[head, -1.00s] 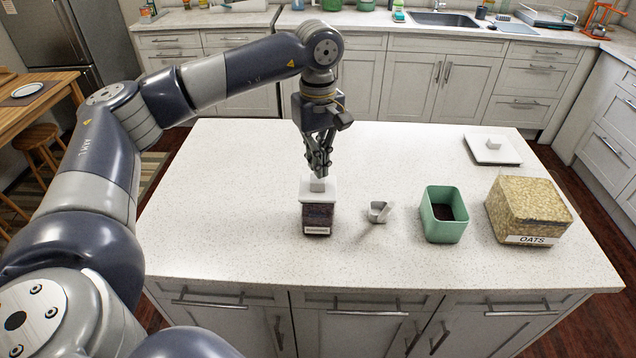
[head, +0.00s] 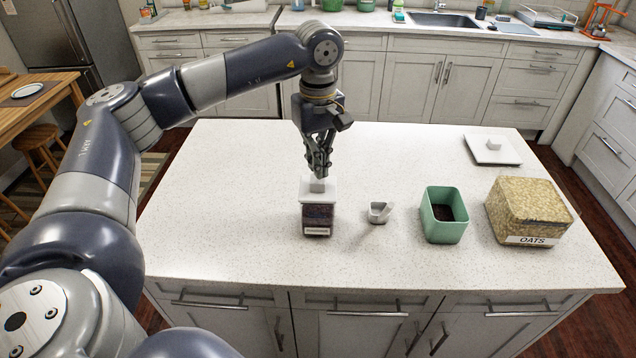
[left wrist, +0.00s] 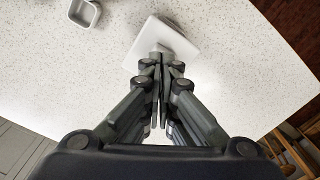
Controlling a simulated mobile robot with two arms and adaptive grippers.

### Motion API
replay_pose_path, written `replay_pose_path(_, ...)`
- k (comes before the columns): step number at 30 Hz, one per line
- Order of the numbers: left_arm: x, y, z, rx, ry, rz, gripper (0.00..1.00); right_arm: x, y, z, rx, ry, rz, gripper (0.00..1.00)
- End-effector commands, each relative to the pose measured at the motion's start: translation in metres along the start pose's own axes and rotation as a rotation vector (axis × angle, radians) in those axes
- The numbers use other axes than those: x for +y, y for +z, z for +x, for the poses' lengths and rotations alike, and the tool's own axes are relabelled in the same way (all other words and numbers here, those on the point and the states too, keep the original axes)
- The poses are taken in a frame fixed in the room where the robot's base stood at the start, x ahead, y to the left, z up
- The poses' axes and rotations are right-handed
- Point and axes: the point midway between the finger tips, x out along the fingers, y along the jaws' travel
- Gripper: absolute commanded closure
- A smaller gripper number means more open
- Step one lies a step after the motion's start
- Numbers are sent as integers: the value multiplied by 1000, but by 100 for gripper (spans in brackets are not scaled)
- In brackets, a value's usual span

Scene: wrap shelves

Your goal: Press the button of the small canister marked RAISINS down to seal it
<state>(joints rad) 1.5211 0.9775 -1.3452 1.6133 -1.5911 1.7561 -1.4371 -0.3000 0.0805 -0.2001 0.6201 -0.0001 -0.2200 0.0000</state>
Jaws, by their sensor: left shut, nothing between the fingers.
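The small canister (head: 317,214) has dark contents, a white lid (head: 308,192) and a pale label low on its front, too small to read surely. It stands upright on the island counter. Its white, block-shaped button (head: 317,186) stands up from the lid. My left gripper (head: 318,174) points down with its fingers shut and empty, right over the button. In the left wrist view the lid (left wrist: 178,42) shows beyond the shut fingertips (left wrist: 160,68), which partly hide the button. I cannot tell whether the fingertips touch it. My right gripper is not in view.
Further right stand an open green container (head: 444,230) with dark contents and a large box marked OATS (head: 530,210). A white square lid (head: 493,150) lies behind them. The counter's left side (head: 215,200) is clear.

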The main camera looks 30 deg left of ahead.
Motion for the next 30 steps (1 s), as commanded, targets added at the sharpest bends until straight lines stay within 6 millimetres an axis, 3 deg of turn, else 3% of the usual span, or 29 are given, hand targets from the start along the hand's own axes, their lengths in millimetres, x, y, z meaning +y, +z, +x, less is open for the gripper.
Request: replay_pose_path(30, 0, 0, 30, -1, -1, 0, 100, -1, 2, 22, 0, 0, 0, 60)
